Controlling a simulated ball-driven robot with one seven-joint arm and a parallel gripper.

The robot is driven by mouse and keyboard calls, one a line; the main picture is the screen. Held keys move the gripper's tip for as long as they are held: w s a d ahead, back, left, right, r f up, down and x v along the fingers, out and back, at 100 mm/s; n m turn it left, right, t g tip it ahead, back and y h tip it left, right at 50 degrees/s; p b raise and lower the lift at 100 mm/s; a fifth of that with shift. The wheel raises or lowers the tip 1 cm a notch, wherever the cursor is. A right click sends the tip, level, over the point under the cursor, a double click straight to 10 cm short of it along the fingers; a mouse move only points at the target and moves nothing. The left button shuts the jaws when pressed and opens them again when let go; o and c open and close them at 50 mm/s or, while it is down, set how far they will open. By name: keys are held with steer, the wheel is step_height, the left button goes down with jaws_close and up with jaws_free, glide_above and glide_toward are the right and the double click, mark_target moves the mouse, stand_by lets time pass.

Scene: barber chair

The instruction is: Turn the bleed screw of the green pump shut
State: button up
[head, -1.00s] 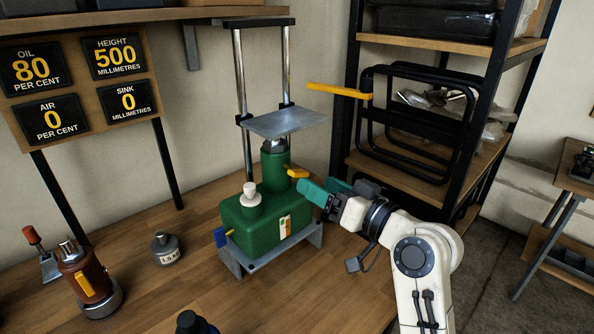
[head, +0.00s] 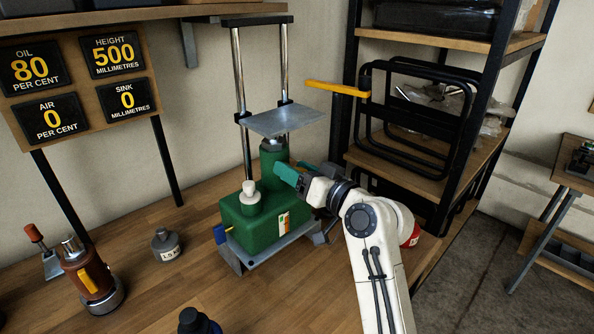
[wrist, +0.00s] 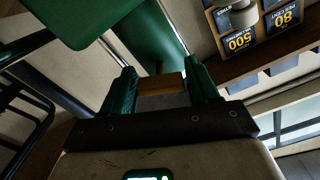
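The green pump (head: 262,226) stands on the bench, with a grey steel base and a green column (head: 272,160) under a grey plate. A small orange-yellow handle, which I take for the bleed screw, is hidden behind my gripper in the head view. My gripper (head: 292,174) has green fingers and is at the column's right side. In the wrist view an orange-yellow block (wrist: 160,85) lies between the two fingers of my gripper (wrist: 161,80) and spans the gap. I cannot tell whether the fingers press on it.
A white-topped cap (head: 250,197) sits on the pump body. A panel reads oil 80, height 500, air 0, sink 0.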

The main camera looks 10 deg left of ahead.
steer(key=c, duration=0.7)
steer(key=shift+c, duration=0.2)
steer(key=shift+m, duration=0.3)
steer(key=m+p, duration=0.2)
steer(key=shift+r+m, duration=0.1)
steer(key=shift+m, duration=0.3)
steer(key=m+p, duration=0.2)
steer(key=m, duration=0.1)
steer(key=shift+m, duration=0.3)
steer(key=m+p, duration=0.3)
steer(key=shift+m, duration=0.3)
steer(key=shift+d+m+p, duration=0.1)
steer(key=shift+m+p, duration=0.8)
steer(key=shift+m, duration=0.5)
steer(key=shift+f, duration=0.2)
